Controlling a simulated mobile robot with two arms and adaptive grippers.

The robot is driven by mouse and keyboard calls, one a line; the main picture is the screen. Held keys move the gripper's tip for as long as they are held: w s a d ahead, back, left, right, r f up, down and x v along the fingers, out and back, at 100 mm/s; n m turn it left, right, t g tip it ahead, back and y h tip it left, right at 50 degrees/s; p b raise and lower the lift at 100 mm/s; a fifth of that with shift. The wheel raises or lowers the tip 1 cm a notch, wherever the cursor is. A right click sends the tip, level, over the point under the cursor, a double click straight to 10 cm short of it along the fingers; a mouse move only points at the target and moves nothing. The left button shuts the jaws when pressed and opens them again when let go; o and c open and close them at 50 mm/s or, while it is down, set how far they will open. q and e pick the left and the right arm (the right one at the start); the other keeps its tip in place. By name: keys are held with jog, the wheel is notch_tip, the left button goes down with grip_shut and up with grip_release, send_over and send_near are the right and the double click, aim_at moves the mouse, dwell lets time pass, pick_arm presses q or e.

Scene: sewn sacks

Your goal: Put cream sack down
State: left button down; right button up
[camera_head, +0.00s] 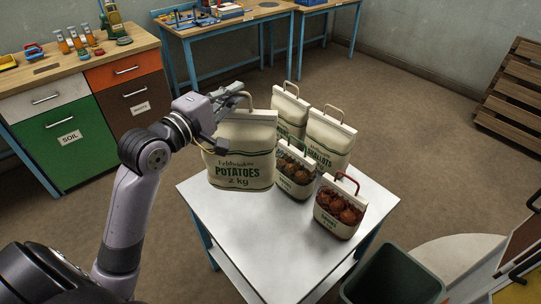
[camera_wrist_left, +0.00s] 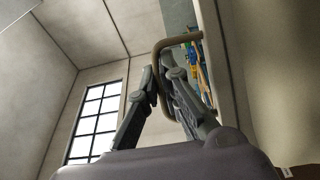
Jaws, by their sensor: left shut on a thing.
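The cream sack (camera_head: 241,160), printed "POTATOES 2 kg", hangs upright at the back left of the white table (camera_head: 270,245). Its tan handle also shows in the left wrist view (camera_wrist_left: 180,38), with the pale sack body at the right. My left gripper (camera_head: 228,108) is shut on the handle at the sack's top. In the left wrist view the fingers (camera_wrist_left: 172,85) close around one side of the handle. I cannot tell whether the sack's base touches the table. My right gripper is not in view.
Several other sacks stand close at the right: two tall pale ones (camera_head: 329,140) behind, and two with brown contents showing, one with a green handle (camera_head: 296,175), one with a red handle (camera_head: 338,210). The table's front left is clear. A dark green bin (camera_head: 395,278) stands at front right.

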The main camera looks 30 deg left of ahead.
aim_at(240, 161)
pick_arm(q)
notch_tip(240, 161, down, 19)
jog(key=shift+f+b, duration=0.1)
jog(key=shift+b, duration=0.9)
jog(key=c, duration=2.2)
grip_release()
jog(key=shift+f, duration=0.5)
jog(key=shift+o, duration=1.4)
jog(key=shift+s+d+r, duration=0.1)
jog(key=shift+s, duration=0.05)
jog(key=shift+o, duration=0.6)
